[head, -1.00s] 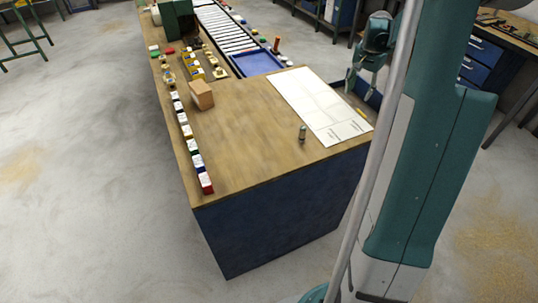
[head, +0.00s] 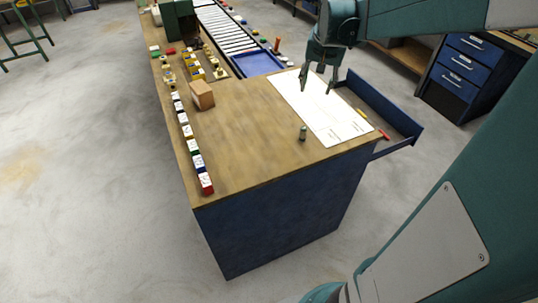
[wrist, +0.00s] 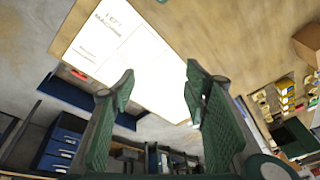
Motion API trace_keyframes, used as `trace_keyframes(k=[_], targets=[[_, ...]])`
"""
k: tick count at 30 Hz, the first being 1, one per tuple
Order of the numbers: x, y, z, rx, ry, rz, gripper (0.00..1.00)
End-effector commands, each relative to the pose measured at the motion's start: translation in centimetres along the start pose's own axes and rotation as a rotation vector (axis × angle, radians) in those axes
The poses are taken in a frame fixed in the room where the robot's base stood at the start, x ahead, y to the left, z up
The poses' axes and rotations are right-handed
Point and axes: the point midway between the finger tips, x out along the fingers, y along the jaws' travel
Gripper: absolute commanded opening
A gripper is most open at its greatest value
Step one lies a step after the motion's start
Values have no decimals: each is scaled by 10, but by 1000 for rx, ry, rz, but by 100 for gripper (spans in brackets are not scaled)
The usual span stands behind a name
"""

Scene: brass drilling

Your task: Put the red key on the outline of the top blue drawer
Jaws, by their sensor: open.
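A small red item (head: 384,134), which looks like the red key, lies at the near end of the open blue drawer (head: 412,135) on the bench's right side. It also shows as a red spot in the wrist view (wrist: 78,74). Its exact shape is too small to make out. A white sheet (head: 312,108) with printed text and lines lies on the bench top beside the drawer; I cannot make out a key outline. My gripper (head: 319,88) is open and empty above the sheet, apart from the red item. Its spread fingers show in the wrist view (wrist: 160,115).
A yellow item (head: 362,112) is in the drawer. A small cylinder (head: 302,133) stands beside the sheet. A row of labelled blocks (head: 187,131) lines the left edge; a cardboard box (head: 202,95) is near it. A blue drawer cabinet (head: 462,67) stands at right.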

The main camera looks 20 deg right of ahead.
Motion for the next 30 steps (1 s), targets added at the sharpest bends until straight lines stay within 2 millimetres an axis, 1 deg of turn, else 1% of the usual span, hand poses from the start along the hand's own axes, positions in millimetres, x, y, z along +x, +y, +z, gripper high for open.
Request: trace_keyframes(k=[1, 6, 15, 21, 30], targets=[[-7, -6, 12, -22, 7, -7, 45], [-27, -24, 47, -98, 33, -31, 45], [-55, -47, 112, -230, 79, -73, 45], [-69, -57, 155, -317, 111, -102, 45], [-83, -65, 219, -446, 160, -147, 45]])
